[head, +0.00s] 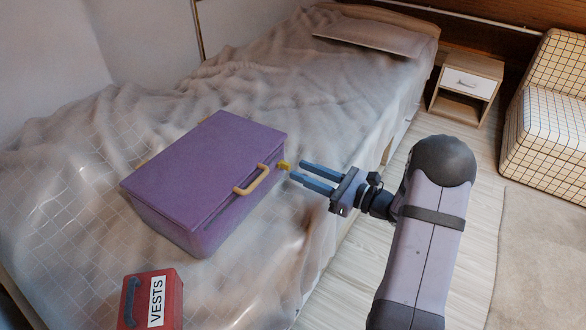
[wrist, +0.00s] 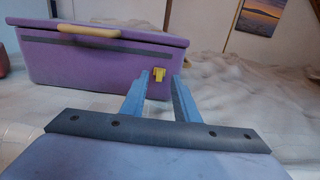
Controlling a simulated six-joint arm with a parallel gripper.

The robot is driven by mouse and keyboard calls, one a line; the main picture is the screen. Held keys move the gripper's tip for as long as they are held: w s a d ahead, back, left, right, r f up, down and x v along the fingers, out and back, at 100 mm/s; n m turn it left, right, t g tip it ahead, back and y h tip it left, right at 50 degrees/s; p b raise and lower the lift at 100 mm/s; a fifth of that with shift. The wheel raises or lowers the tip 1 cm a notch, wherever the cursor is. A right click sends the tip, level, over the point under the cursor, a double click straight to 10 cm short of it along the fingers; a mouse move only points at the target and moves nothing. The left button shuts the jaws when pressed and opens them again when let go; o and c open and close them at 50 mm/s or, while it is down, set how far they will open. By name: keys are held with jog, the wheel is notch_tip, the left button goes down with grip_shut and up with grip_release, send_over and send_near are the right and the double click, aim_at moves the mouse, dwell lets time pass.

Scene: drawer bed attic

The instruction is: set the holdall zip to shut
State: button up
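The purple holdall (head: 205,165) lies on the bed with a pale yellow handle (head: 252,180) on its front side. In the wrist view the holdall (wrist: 95,72) shows a dark zip strip (wrist: 90,46) running along its front below the lid edge. A small yellow zip pull (wrist: 158,74) sits near the right end of that front; it also shows in the head view (head: 284,165). My gripper (head: 296,172) is open, its two blue fingers pointing at the pull. In the wrist view the fingertips (wrist: 160,78) frame the pull; I cannot tell whether they touch it.
A red box labelled VESTS (head: 150,300) stands on the bed near the holdall's front left. The rumpled bed cover (head: 270,240) surrounds the holdall. A nightstand (head: 466,85) and a checked chair (head: 550,110) stand beyond the floor at right.

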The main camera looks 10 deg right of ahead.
aim_at(284, 165)
jog(key=shift+x, duration=2)
grip_shut()
